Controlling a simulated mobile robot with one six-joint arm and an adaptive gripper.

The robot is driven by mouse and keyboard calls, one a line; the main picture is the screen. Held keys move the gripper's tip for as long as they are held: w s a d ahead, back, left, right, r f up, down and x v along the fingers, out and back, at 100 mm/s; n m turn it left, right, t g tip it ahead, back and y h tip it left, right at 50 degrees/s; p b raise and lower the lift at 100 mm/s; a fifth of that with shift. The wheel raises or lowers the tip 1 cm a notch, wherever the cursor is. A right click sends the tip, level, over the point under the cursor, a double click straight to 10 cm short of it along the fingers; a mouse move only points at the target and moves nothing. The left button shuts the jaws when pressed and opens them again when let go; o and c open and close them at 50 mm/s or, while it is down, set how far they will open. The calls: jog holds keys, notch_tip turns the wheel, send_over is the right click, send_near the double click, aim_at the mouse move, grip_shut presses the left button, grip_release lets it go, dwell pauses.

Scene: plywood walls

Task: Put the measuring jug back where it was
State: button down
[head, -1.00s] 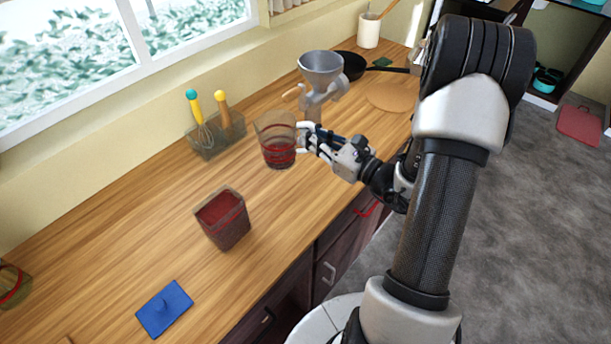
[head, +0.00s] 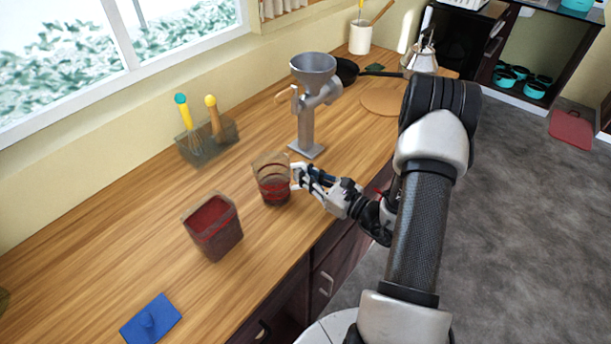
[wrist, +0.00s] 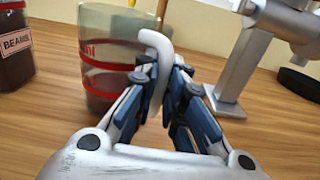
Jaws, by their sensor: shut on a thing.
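The measuring jug (head: 272,182) is clear with red bands and dark red contents low in it. It is upright over the wooden counter, right of the beans container (head: 214,228); I cannot tell whether its base touches the wood. My gripper (head: 298,176) is at the jug's right side, shut on its handle. In the wrist view the jug (wrist: 103,55) stands beyond my gripper (wrist: 168,92), with the pale handle between the fingers. The beans container, with its label, also shows at the left edge there (wrist: 14,60).
A metal grinder (head: 307,115) stands behind the jug to the right. A utensil holder (head: 207,145) is by the wall. A blue lid (head: 151,319) lies at the front left. A round board (head: 385,101) and a pan (head: 346,72) are farther back. Bare wood surrounds the jug.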

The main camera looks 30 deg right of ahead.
jog(key=shift+f, duration=0.15)
jog(key=c, duration=1.7)
grip_release()
